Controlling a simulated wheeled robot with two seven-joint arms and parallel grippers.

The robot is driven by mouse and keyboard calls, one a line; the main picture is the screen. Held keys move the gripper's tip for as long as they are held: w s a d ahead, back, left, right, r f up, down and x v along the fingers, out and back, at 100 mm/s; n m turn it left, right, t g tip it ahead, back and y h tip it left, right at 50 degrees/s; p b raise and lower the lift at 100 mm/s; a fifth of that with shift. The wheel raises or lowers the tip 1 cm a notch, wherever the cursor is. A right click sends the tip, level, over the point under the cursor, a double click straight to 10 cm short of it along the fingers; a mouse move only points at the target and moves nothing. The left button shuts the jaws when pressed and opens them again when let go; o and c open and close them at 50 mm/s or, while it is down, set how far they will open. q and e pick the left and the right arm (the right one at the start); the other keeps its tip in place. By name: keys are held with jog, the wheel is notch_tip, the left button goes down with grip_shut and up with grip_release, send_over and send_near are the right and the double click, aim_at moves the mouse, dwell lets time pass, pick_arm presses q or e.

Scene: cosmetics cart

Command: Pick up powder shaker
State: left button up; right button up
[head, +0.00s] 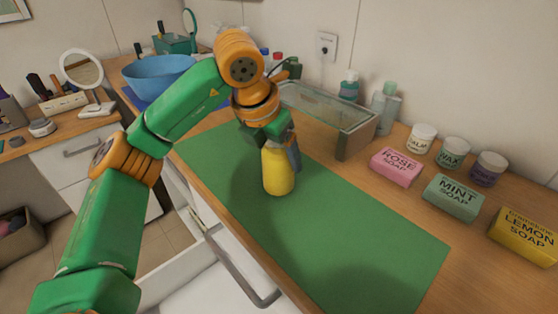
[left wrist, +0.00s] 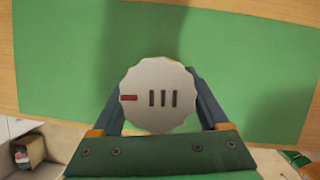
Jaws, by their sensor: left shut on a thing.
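The powder shaker (head: 278,172) is a yellow, upright container over the green mat (head: 340,240). In the left wrist view its pale round cap (left wrist: 158,95) has a scalloped edge, dark slots and a small red mark. My left gripper (head: 280,148) comes down from above and is shut on the shaker, with one finger on each side of it in the left wrist view (left wrist: 158,106). The gripper hides the shaker's top in the head view. I cannot tell whether its base touches the mat. My right gripper is not in view.
A glass-walled box (head: 325,115) stands behind the shaker. Soap boxes, such as the pink one (head: 397,167), and several jars line the right side. A blue bowl (head: 158,76) is at the back left. The mat's front right part is clear.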

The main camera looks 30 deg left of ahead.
pick_arm(q)
jog(key=v, duration=0.4)
jog(key=shift+d+r, duration=0.15)
jog(key=shift+r, duration=0.05)
jog(key=s+r+p, duration=0.3)
jog(key=s+r, duration=0.4)
jog(key=s, duration=0.5)
jog(key=shift+s+d+r, duration=0.25)
jog(key=shift+s+r, duration=0.05)
jog(key=shift+r, duration=0.05)
